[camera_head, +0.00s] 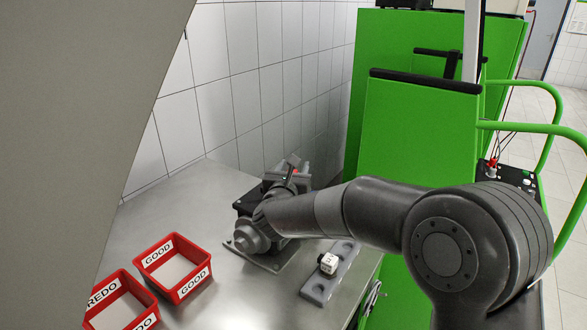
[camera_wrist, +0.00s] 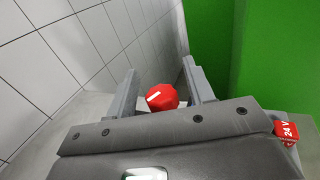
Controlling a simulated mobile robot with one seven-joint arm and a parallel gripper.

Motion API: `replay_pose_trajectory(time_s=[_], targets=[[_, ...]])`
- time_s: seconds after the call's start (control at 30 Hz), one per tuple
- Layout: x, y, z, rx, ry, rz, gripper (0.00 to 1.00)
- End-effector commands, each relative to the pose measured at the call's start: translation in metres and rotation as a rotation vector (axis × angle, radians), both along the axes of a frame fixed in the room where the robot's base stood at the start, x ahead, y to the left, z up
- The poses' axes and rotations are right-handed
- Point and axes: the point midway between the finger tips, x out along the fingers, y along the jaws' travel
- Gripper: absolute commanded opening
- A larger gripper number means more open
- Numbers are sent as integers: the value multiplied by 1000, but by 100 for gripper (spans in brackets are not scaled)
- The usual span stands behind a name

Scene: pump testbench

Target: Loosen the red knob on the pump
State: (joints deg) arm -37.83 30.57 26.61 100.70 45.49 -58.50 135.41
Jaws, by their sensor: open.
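The red knob (camera_wrist: 162,97) shows in the wrist view as a round red cap with a white mark. It sits between the two grey fingers of my open gripper (camera_wrist: 159,72), with a visible gap on each side. In the head view only a small bit of red (camera_head: 296,171) shows. The grey pump (camera_head: 258,238) stands on the steel table, partly hidden by my arm. My gripper (camera_head: 290,163) is at the pump's top in the head view, small and partly covered.
Two red bins, GOOD (camera_head: 176,266) and REDO (camera_head: 121,300), stand left of the pump. A tiled wall (camera_head: 240,80) is behind, and a green cabinet (camera_head: 415,130) stands at right.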

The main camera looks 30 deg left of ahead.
Motion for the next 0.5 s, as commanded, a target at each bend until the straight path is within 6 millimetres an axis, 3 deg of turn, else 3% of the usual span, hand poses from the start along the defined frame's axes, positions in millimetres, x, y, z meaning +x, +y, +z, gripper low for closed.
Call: replay_pose_trajectory(time_s=[0.27,0.5], targets=[[1,0,0,-1,0,0,47],[1,0,0,-1,0,0,28]])
